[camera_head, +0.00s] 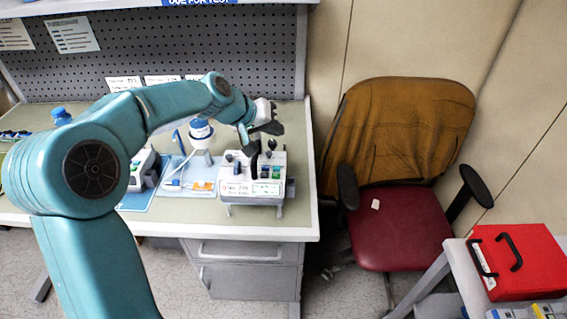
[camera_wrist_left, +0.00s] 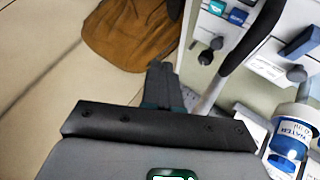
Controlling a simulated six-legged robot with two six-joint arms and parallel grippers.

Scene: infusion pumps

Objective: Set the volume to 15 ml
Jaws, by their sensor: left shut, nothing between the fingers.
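A white infusion pump (camera_head: 233,189) stands near the right end of the desk, with a small screen, a green button, a blue button and dark knobs on its top. In the left wrist view the pump (camera_wrist_left: 202,27) is at the upper right, with teal and blue buttons, small black knobs and a black bar-like handle. My left gripper (camera_head: 272,128) hangs above the pump's back edge, shut and empty. Its dark fingers (camera_wrist_left: 162,84) also show in the wrist view, apart from the buttons. The screen's digits are too small to read. My right gripper is in neither view.
A chair (camera_head: 405,225) and a red case (camera_head: 522,262) are at the right, off the desk.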

